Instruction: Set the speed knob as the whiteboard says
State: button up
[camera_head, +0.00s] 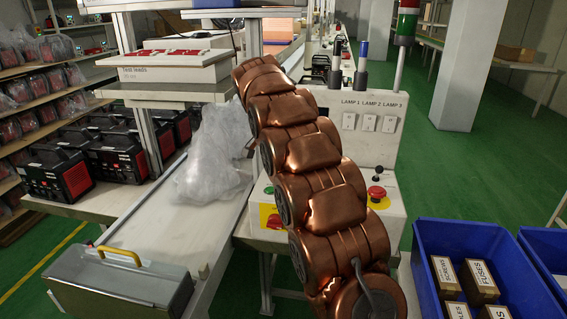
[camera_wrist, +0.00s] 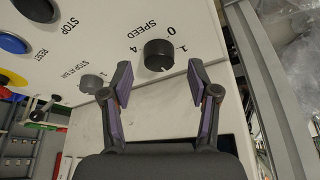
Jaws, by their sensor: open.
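In the wrist view the black speed knob (camera_wrist: 159,55) sits on a white panel under the upside-down word SPEED. A 0, a 1 and a 4 are legible around it. A small pale mark shows on its lower edge, too small to read surely. My gripper (camera_wrist: 160,82) is open, with one purple-padded finger on each side of the knob's near edge. In the head view my copper arm hides the gripper and the knob. No whiteboard shows in either view.
A smaller grey knob (camera_wrist: 92,83) sits left of the speed knob, with blue and black buttons beyond. In the head view, a red emergency button (camera_head: 376,193) and lamp switches (camera_head: 369,122) lie right of my arm. Blue crates (camera_head: 480,262) stand at the lower right.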

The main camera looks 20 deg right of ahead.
jog(key=v, duration=1)
dwell(0.5)
jog(key=s+a+f+n+g+y, duration=0.1)
jog(key=s+a+f+n+g, duration=0.2)
jog(key=s+f, duration=0.85)
jog(key=s+a+f+n+y, duration=0.25)
jog(key=s+n, duration=0.35)
jog(key=s, duration=1.5)
jog(key=s+a+f+n+g+y, duration=0.15)
jog(key=s+a+f+n, duration=0.35)
jog(key=s, duration=1.1)
notch_tip(320, 180, up, 14)
jog(key=m+p, duration=0.1)
jog(key=p, duration=1.3)
jog(key=shift+w+d+t+h, duration=0.35)
jog(key=shift+w+d+h, duration=0.05)
jog(key=shift+w, duration=0.1)
jog(key=shift+d, duration=0.1)
